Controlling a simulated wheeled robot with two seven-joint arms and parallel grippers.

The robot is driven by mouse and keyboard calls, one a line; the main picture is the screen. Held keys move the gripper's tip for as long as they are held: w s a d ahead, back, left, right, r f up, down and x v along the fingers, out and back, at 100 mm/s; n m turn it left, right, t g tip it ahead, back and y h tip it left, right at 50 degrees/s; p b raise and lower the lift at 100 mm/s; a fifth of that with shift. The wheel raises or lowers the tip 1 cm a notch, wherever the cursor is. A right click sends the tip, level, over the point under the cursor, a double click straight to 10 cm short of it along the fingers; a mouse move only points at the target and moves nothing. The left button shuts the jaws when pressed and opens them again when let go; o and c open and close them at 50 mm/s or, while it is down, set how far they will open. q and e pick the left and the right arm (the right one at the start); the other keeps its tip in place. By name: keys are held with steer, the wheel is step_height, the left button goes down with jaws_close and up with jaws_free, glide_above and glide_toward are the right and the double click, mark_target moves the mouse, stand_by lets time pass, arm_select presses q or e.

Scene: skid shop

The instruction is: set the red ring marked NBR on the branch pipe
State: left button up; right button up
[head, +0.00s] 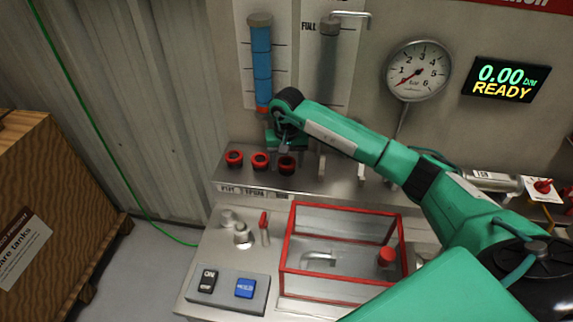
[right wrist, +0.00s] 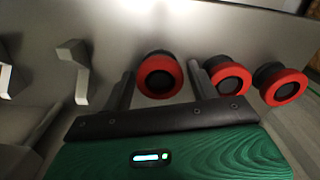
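Three red-faced rings with dark centres stand in a row on the steel shelf: a left one (head: 234,158), a middle one (head: 260,161) and a right one (head: 286,167). No NBR marking is readable on them. My right gripper (right wrist: 161,72) is open over the right ring. In the right wrist view this ring (right wrist: 160,75) shows between the two fingers, with a narrow gap each side. The other two rings (right wrist: 228,76) (right wrist: 282,86) lie outside the right finger. A bent grey pipe (head: 320,258) is inside the red-framed box; I cannot tell if it is the branch pipe. My left gripper is out of view.
Grey upright brackets (right wrist: 75,65) stand beside the rings. The clear box with red edges (head: 287,245) is in front of the shelf. A switch panel (head: 226,289), a small valve fitting (head: 242,234) and a red-handled tool (head: 264,228) are left of it. The display reads 0.00 bar READY.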

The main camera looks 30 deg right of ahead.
steer(key=c, duration=0.5)
steer(key=shift+r+p, duration=1.2)
steer(key=shift+r, duration=2.55)
steer(key=shift+a, duration=0.1)
steer(key=s+a+f+p, duration=0.1)
steer(key=s+a, duration=0.4)
steer(key=a, duration=0.4)
steer(key=s+a+f+p, duration=0.2)
steer(key=s+a, duration=0.3)
steer(key=a, duration=0.4)
steer(key=shift+a+f, duration=0.15)
steer(key=shift+a, duration=0.1)
steer(key=shift+s+a+f, duration=0.1)
steer(key=shift+a, duration=0.05)
steer(key=shift+f, duration=0.8)
step_height(320, 180, down, 3)
steer(key=shift+r+b, duration=0.1)
steer(key=shift+b, duration=0.5)
steer(key=shift+f+b, duration=0.55)
